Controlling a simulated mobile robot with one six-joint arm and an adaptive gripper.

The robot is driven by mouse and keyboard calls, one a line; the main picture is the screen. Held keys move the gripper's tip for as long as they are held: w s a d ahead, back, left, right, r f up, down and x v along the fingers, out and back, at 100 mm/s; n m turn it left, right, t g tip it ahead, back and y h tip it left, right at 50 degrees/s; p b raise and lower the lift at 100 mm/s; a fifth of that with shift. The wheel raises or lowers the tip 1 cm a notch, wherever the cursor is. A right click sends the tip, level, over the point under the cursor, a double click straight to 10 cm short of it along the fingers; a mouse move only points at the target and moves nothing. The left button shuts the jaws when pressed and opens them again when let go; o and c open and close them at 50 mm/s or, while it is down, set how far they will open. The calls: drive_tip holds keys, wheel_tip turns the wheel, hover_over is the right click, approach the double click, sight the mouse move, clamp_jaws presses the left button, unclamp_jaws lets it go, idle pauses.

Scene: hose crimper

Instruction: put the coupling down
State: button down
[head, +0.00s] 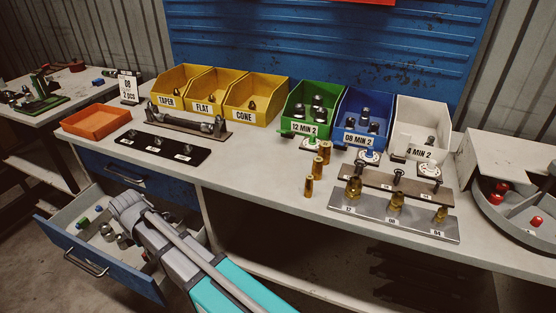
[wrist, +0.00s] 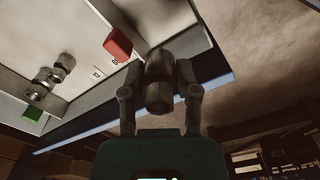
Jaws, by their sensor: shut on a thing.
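In the wrist view my gripper (wrist: 159,72) is shut on a grey metal coupling (wrist: 159,97), with one finger on each side of it. The coupling is seen against the rim of the open drawer (wrist: 215,84); I cannot tell its height above it. In the head view my arm reaches over the open blue drawer (head: 65,250) at lower left, and the gripper tips and held coupling are hidden behind my arm. Several loose metal couplings (head: 107,231) lie in the drawer, and some show in the wrist view (wrist: 50,78).
A red block (wrist: 117,44) and a green block (wrist: 33,112) show around the drawer's dividers. On the bench are an orange tray (head: 95,122), a black labelled strip (head: 160,147), yellow bins (head: 210,92), green, blue and white bins, and a grey rack (head: 395,222) with brass fittings.

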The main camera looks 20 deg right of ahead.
wheel_tip(320, 180, up, 40)
drive_tip(key=p, duration=3.9)
drive_tip(key=shift+f, duration=0.2)
